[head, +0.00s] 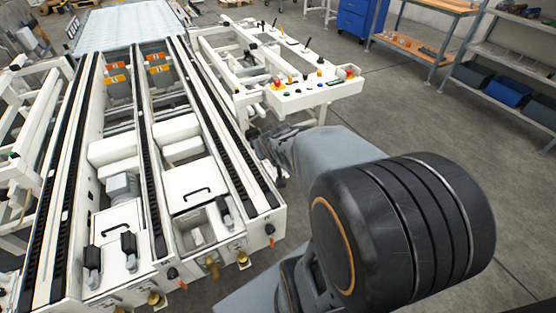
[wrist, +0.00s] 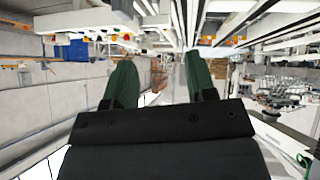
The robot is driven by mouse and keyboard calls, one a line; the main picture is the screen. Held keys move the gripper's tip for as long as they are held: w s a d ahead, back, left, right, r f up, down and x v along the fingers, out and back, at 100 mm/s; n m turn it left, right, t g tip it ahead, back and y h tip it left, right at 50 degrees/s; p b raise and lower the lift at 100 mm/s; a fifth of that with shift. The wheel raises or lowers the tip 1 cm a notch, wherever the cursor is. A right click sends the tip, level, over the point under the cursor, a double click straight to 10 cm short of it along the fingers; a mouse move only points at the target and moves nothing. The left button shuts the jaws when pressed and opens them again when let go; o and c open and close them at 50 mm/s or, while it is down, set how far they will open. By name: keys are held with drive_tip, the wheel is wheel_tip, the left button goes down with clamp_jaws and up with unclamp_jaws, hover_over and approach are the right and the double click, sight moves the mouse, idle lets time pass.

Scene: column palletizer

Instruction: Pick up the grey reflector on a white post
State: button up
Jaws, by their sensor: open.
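I cannot make out the grey reflector on a white post for certain in either view. My gripper (wrist: 158,58) shows in the wrist view with its two green fingers well apart. No object is visibly held between them. In the head view my grey arm reaches toward the conveyor's right side, and the gripper end (head: 268,154) is small, dark and partly hidden beside the white frame, below the control panel (head: 318,92).
The white conveyor (head: 188,185) with black chain tracks fills the left of the head view. A blue cabinet (head: 361,17), a wooden workbench (head: 412,47) and shelving with bins (head: 508,92) stand at the back right. The grey floor (head: 425,120) between is clear.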

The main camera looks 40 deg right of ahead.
drive_tip(key=d+f+t+y+b, duration=0.1)
drive_tip(key=d+f+t+b, duration=0.85)
drive_tip(key=d+f, duration=0.35)
drive_tip(key=shift+y, duration=0.4)
drive_tip(key=shift+w+d+f+b, duration=0.1)
drive_tip(key=shift+w+f+b, duration=0.1)
drive_tip(key=shift+w, duration=2.15)
drive_tip(key=shift+w+d+f+b, duration=0.1)
drive_tip(key=shift+w+f, duration=0.05)
drive_tip(key=shift+w, duration=2.2)
drive_tip(key=shift+w+f+b, duration=0.1)
drive_tip(key=shift+w+f, duration=0.1)
drive_tip(key=shift+w, duration=2.15)
clamp_jaws()
